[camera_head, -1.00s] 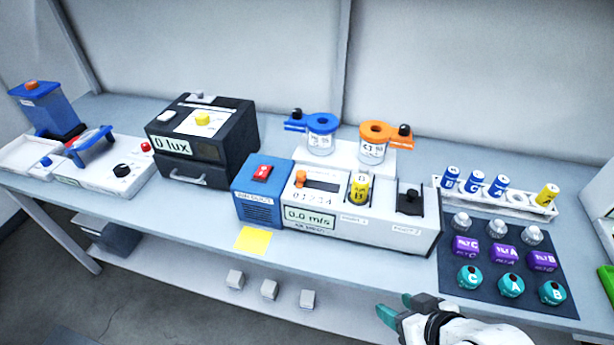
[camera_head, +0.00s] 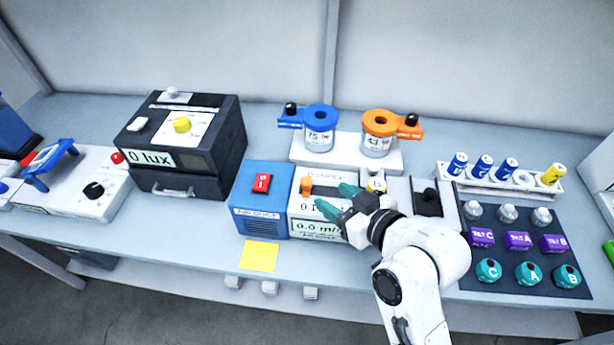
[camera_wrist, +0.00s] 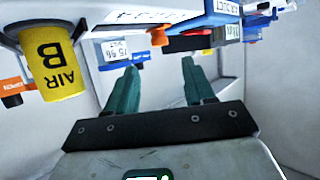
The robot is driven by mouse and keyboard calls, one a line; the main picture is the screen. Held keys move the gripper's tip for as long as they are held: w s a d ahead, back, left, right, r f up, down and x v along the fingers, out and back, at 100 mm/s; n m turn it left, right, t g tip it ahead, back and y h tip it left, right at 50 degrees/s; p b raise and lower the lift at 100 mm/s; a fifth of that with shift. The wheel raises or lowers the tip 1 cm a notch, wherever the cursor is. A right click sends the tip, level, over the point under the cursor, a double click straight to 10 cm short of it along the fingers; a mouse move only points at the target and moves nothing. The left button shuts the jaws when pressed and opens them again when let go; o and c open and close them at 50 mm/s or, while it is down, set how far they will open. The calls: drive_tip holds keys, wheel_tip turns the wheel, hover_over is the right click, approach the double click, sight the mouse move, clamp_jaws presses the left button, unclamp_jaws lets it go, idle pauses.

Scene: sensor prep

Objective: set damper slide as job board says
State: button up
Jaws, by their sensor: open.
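The damper slide is an orange knob (camera_head: 307,184) at the left end of the numbered damper scale on the white air duct unit (camera_head: 391,243). In the wrist view the orange knob (camera_wrist: 159,36) shows beyond the fingertips, between them. My gripper (camera_head: 336,199) is open and empty, with teal fingers over the unit's front, just right of the knob and apart from it. The open fingers also show in the wrist view (camera_wrist: 160,66). They hide part of the scale. The display reads 0.0, partly covered. No job board is readable in these views.
A yellow AIR B sensor (camera_wrist: 58,66) stands close beside my gripper. The blue duct block (camera_head: 262,206) with a red switch (camera_head: 262,183) is left of the slide. Blue-lidded (camera_head: 320,130) and orange-lidded jars (camera_head: 377,135) stand behind. A yellow note (camera_head: 259,256) lies in front.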

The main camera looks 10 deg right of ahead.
sight(309, 183)
drive_tip(key=p+x, duration=0.1)
drive_tip(key=x, duration=0.8)
drive_tip(key=shift+p, duration=0.3)
clamp_jaws()
drive_tip(key=shift+d, duration=0.1)
